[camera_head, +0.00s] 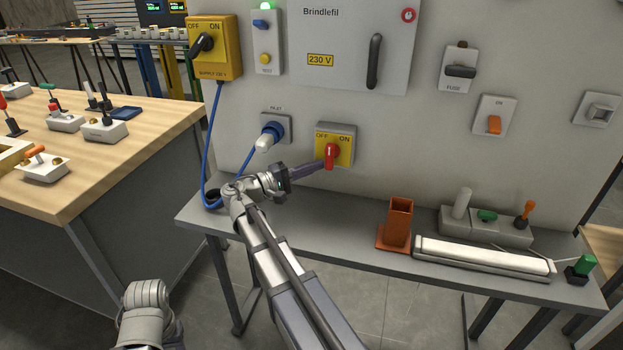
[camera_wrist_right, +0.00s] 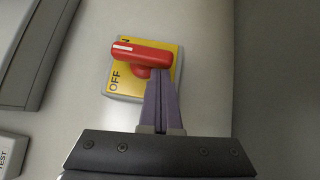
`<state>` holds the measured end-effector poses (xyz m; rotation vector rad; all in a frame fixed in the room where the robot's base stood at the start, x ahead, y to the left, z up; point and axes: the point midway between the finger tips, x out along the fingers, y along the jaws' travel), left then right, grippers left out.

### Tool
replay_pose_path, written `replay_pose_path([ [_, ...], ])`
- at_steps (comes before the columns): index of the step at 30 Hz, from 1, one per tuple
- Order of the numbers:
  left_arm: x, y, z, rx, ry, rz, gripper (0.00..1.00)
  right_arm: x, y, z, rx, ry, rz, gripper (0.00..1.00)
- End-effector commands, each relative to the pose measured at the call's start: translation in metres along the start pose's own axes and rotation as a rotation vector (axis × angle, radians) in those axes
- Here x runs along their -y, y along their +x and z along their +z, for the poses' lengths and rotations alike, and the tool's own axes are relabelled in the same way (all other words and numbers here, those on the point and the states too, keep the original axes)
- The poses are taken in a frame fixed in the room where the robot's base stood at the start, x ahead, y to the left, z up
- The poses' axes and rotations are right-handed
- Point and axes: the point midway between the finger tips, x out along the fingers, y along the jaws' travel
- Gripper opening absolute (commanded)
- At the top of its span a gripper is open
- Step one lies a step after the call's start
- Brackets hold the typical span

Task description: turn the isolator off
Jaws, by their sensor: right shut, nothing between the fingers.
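The isolator (camera_head: 347,152) is a yellow plate marked OFF and ON on a grey box, low on the wall panel. Its red handle (camera_head: 330,157) stands roughly upright in the head view. In the wrist view the red handle (camera_wrist_right: 142,52) lies across the yellow plate (camera_wrist_right: 119,88), partly covering ON, while OFF is clear. My right gripper (camera_head: 319,165) reaches in from the left. In the wrist view its purple fingers (camera_wrist_right: 161,72) are shut and empty, their tips close beside the handle; I cannot tell whether they touch. My left gripper is out of view.
A supply switch (camera_head: 213,48) with a black handle is at the upper left. A blue plug (camera_head: 271,133) sits in the inlet, its cable hanging left. The grey shelf (camera_head: 340,222) below carries an orange holder (camera_head: 397,222) and a white tube unit (camera_head: 484,258).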

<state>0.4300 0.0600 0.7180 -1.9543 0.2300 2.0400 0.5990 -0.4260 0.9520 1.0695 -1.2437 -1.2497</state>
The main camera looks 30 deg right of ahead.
Motion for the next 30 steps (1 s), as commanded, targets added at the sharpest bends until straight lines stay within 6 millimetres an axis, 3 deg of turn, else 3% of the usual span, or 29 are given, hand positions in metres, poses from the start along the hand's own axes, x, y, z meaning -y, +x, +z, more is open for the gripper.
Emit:
replay_pose_path([
  [1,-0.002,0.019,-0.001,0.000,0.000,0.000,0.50,0.013,0.001,0.002,0.004,-0.030,0.031,0.00],
  [13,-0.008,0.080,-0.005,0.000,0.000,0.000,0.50,0.022,0.010,0.012,0.004,-0.290,0.290,0.00],
  [30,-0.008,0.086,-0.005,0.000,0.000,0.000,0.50,0.021,0.019,0.019,0.003,-0.332,0.330,0.00],
])
